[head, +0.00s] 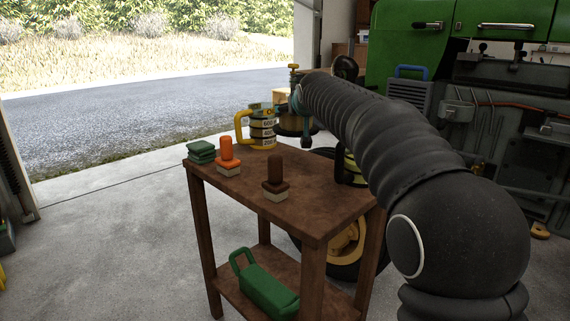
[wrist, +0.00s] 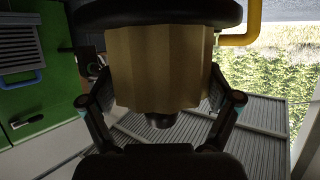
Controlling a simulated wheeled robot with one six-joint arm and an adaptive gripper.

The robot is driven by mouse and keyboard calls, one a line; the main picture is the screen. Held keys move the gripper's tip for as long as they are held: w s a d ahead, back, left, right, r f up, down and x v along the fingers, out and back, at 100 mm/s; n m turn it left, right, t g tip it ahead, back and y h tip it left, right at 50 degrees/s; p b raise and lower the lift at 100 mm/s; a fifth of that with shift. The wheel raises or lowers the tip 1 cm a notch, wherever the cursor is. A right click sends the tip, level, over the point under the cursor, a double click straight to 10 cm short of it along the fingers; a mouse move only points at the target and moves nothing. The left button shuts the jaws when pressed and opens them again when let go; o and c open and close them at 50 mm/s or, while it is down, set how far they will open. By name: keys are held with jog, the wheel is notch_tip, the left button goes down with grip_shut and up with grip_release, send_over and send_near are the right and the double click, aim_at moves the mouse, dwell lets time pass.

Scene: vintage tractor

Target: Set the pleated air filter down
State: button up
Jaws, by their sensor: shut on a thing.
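The pleated air filter (wrist: 158,65) is a tan pleated body with a wide black end cap and a small dark knob at the other end. In the wrist view it sits between the two fingers of my gripper (wrist: 160,108), which is shut on it. In the head view the filter's tan side (head: 283,96) shows partly behind my gripper (head: 302,115), near the far edge of the brown wooden table (head: 320,200). My arm hides part of it. I cannot tell whether the filter touches any surface.
The table holds a yellow-handled can (head: 262,130), a green stack (head: 201,152), an orange-handled block (head: 228,152) and a brown-handled block (head: 274,175). A green carrier (head: 265,288) is on its lower shelf. The green tractor (head: 405,45) stands at the right. The tabletop's front right looks clear.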

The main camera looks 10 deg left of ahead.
aim_at(297, 131)
notch_tip(297, 131, down, 6)
jog(key=shift+w+r+b, duration=0.1)
jog(key=shift+w+b, duration=0.05)
jog(key=shift+b, duration=0.4)
jog(key=shift+f+b, duration=0.4)
jog(key=shift+f, duration=1.55)
jog(key=shift+f, duration=0.2)
jog(key=o, duration=1.2)
jog(key=shift+c, duration=0.2)
jog(key=shift+r, duration=0.2)
jog(key=v, duration=1.2)
